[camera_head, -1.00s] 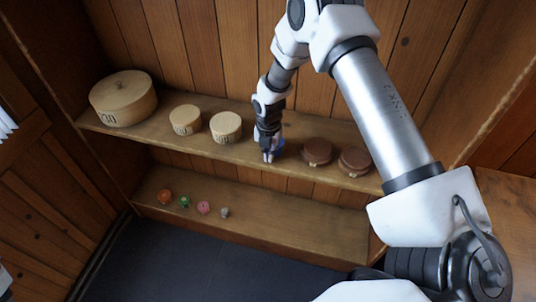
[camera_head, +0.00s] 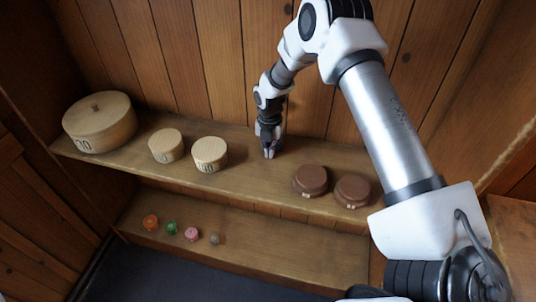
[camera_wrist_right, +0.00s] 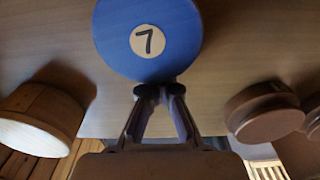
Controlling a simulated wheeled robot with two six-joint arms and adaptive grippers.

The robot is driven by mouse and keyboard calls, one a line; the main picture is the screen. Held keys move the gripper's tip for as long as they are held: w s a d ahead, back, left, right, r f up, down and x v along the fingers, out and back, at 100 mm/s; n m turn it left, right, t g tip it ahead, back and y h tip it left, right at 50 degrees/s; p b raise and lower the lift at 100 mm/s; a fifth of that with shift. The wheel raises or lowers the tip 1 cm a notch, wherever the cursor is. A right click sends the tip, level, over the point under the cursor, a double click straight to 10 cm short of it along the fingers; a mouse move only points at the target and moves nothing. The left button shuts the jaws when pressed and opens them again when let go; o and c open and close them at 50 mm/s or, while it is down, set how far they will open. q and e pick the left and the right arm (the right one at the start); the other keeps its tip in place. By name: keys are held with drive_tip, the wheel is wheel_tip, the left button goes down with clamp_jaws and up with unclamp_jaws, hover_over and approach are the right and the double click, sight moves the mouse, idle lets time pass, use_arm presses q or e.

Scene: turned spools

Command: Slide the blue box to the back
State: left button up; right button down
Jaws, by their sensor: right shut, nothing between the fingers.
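The blue box (camera_wrist_right: 150,35) is round and carries a pale disc marked 7 in the right wrist view. In the head view it is hidden behind my right arm and gripper. My right gripper (camera_head: 269,154) points down at the upper shelf (camera_head: 240,183), toward its back. In the wrist view the closed fingertips of the right gripper (camera_wrist_right: 160,92) are at the near edge of the blue box and look to touch it. Nothing is between the fingers. My left gripper is not in view.
Pale round boxes (camera_head: 209,153) stand left of my right gripper, with a large lidded one (camera_head: 100,122) at the far left. Two brown round boxes (camera_head: 311,180) stand to the right. Several small coloured spools (camera_head: 192,234) sit on the lower shelf. A plank wall (camera_head: 220,60) closes the back.

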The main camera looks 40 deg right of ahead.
drive_tip(key=shift+s+a+r, duration=0.25)
drive_tip(key=shift+a+r, duration=0.05)
drive_tip(key=shift+r, duration=0.25)
wheel_tip(320, 180, up, 7)
drive_tip(key=shift+d+f, duration=0.15)
drive_tip(key=shift+d, duration=0.05)
drive_tip(key=shift+w+f, duration=0.1)
